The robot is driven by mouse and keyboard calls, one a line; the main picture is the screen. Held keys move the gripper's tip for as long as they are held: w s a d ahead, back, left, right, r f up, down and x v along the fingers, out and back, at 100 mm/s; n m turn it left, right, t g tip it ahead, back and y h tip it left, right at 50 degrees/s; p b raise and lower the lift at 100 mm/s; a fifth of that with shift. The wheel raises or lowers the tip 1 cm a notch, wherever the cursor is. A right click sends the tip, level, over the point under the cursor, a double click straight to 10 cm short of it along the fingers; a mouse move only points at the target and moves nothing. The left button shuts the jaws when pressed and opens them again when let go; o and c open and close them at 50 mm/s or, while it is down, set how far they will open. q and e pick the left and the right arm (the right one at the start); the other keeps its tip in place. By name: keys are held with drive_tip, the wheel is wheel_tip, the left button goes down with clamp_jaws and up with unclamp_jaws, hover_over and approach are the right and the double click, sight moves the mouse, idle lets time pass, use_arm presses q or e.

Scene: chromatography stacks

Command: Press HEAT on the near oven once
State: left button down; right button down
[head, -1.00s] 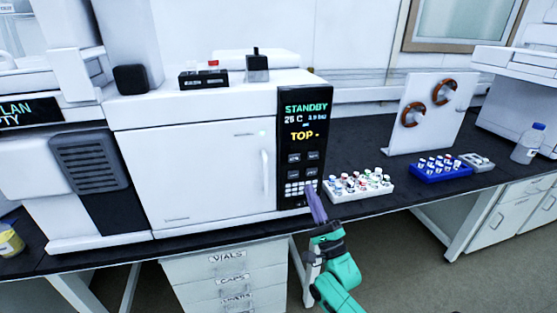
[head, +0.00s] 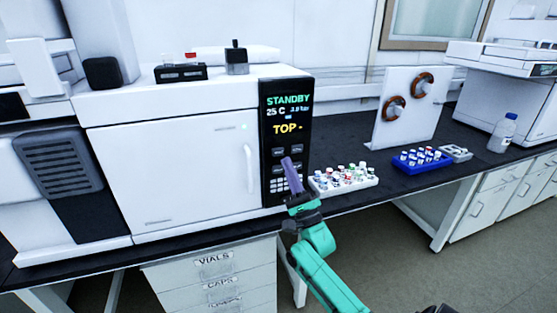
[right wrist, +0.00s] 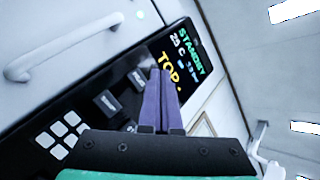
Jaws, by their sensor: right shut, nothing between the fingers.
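The near oven (head: 175,165) is a white box with a closed door and a black control panel (head: 286,110) on its right side. The panel reads STANDBY, 25 C and TOP. Below the text are dark buttons and a pale keypad (head: 279,185). My right gripper (head: 287,160) is shut and empty, its purple fingers in front of the lower buttons. In the right wrist view the fingertips (right wrist: 160,72) overlap the panel (right wrist: 186,45) beside the TOP text, with dark buttons (right wrist: 107,101) to their left. The button labels are too small to read, and I cannot tell whether the fingers touch. My left gripper is out of view.
A white vial rack (head: 343,182) stands just right of the panel. A blue vial rack (head: 420,162) and a bottle (head: 503,133) are further right. A white stand with copper coils (head: 408,110) is behind them. The oven door handle (right wrist: 62,46) projects near the panel.

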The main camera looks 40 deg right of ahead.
sight(278, 152)
drive_tip(key=w, duration=0.1)
drive_tip(key=w+d+b, duration=0.1)
drive_tip(key=shift+w, duration=0.35)
drive_tip(key=shift+b, duration=0.3)
idle(1.4)
drive_tip(key=shift+w+d+b, duration=0.1)
drive_tip(key=shift+w+b, duration=0.2)
drive_tip(key=shift+w, duration=0.1)
